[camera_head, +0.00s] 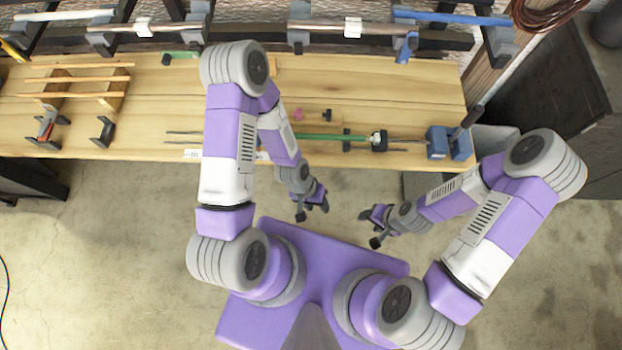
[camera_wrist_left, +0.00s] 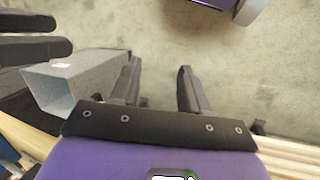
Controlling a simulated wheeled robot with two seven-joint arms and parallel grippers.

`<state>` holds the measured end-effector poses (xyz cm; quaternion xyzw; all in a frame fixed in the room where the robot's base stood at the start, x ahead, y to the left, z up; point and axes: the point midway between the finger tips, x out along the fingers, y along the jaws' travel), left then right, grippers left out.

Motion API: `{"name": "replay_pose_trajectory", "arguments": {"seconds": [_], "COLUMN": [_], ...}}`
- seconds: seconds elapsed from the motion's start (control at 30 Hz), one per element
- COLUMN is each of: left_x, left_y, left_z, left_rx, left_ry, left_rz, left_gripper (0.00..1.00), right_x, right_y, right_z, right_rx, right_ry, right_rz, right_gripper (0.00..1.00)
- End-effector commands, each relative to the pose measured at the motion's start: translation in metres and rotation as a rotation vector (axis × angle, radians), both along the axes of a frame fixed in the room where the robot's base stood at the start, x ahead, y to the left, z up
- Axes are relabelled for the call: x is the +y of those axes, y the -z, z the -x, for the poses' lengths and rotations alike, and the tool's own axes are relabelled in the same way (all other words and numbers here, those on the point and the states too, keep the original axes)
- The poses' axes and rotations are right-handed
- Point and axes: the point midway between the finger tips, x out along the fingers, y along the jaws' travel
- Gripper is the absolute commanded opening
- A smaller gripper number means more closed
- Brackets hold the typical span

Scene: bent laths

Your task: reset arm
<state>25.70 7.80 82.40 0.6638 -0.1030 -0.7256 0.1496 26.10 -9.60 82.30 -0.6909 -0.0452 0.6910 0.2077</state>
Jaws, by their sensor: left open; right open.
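My left gripper (camera_head: 312,207) is in front of the workbench's near edge, over the floor, in the head view. In the left wrist view my left gripper (camera_wrist_left: 158,85) shows two dark fingers spread apart with only floor between them. My right gripper (camera_head: 370,227) is to the right of the left one, also over the floor in front of the bench, and appears empty. The two grippers are apart from each other and touch nothing that I can see.
The wooden workbench (camera_head: 400,95) runs along the back. On it are a green rod (camera_head: 320,137), a blue clamp block (camera_head: 438,142) and thin wooden laths (camera_head: 75,79) on supports. A rack holds pipes (camera_head: 352,28) behind. A grey open bin (camera_wrist_left: 75,80) shows in the wrist view.

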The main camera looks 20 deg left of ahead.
Motion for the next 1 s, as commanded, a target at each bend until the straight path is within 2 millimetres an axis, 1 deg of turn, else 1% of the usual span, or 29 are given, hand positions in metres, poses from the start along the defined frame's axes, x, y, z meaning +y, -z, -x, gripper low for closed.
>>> {"name": "replay_pose_trajectory", "arguments": {"seconds": [0.03, 0.1, 0.2, 0.47, 0.57, 0.67, 0.9, 1.0], "left_x": [0.007, 0.013, 0.019, 0.020, 0.020, 0.020, 0.019, 0.020], "left_y": [0.000, 0.001, 0.001, 0.001, 0.004, 0.016, 0.061, 0.069], "left_z": [0.000, -0.002, -0.003, -0.004, -0.004, -0.004, -0.004, -0.004], "left_rx": [-0.015, -0.037, -0.053, -0.057, -0.057, -0.056, -0.056, -0.056], "left_ry": [-0.068, -0.129, -0.173, -0.179, -0.179, -0.178, -0.178, -0.177], "left_rz": [0.004, 0.001, -0.005, -0.006, -0.006, -0.006, -0.006, -0.006], "left_gripper": [0.45, 0.45, 0.45, 0.45, 0.45, 0.45, 0.45, 0.45], "right_x": [0.000, 0.000, 0.000, 0.000, 0.000, 0.000, 0.000, 0.000], "right_y": [0.000, 0.000, 0.000, 0.000, 0.003, 0.014, 0.059, 0.068], "right_z": [0.000, 0.000, 0.000, 0.000, 0.000, 0.000, 0.000, 0.000], "right_rx": [0.000, 0.000, 0.000, 0.000, 0.000, 0.000, 0.000, 0.000], "right_ry": [0.000, 0.000, 0.000, 0.000, 0.000, 0.000, 0.000, 0.000], "right_rz": [0.000, 0.000, 0.000, 0.000, 0.000, 0.000, 0.000, 0.000], "right_gripper": [0.56, 0.56, 0.56, 0.56, 0.56, 0.56, 0.56, 0.56]}}
